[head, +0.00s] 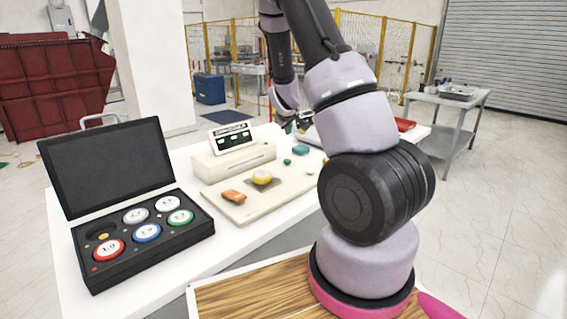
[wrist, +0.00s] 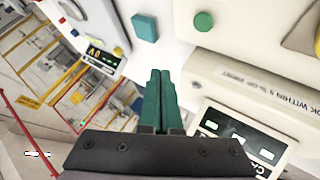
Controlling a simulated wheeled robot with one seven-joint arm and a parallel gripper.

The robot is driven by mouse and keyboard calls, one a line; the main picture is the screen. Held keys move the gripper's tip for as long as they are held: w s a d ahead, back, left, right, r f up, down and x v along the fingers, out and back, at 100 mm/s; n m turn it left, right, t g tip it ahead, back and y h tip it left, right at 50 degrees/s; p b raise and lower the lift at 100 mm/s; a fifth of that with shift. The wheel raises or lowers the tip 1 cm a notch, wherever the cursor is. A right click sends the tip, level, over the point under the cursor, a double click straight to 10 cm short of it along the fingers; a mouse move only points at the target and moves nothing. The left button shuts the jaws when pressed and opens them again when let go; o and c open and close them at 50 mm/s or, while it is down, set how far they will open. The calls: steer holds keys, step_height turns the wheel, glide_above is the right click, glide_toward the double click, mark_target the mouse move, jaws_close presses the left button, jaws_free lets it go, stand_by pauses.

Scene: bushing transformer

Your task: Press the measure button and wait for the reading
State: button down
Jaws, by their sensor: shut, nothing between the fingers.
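A beige instrument (head: 235,158) with a raised display (head: 232,137) stands on the white table; its display also shows in the wrist view (wrist: 240,135). The green button (wrist: 203,21) and teal block (wrist: 145,28) also show in the wrist view. I cannot tell which is the measure button. My gripper (wrist: 159,75) is shut and empty, apart from both. The display reading is too small to read.
An open black case (head: 140,245) with several coloured discs stands at the left of the table. A second device with a small display (wrist: 103,55) shows in the wrist view. A red object (head: 404,124) lies at the table's right. A grey side table (head: 450,100) stands beyond.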

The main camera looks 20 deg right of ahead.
mark_target(288, 161)
steer(key=shift+f, duration=0.2)
steer(key=shift+f, duration=4.4)
steer(key=shift+f, duration=0.15)
steer(key=shift+f, duration=0.25)
steer(key=shift+f, duration=0.5)
steer(key=shift+r, duration=0.9)
steer(key=shift+r, duration=2.55)
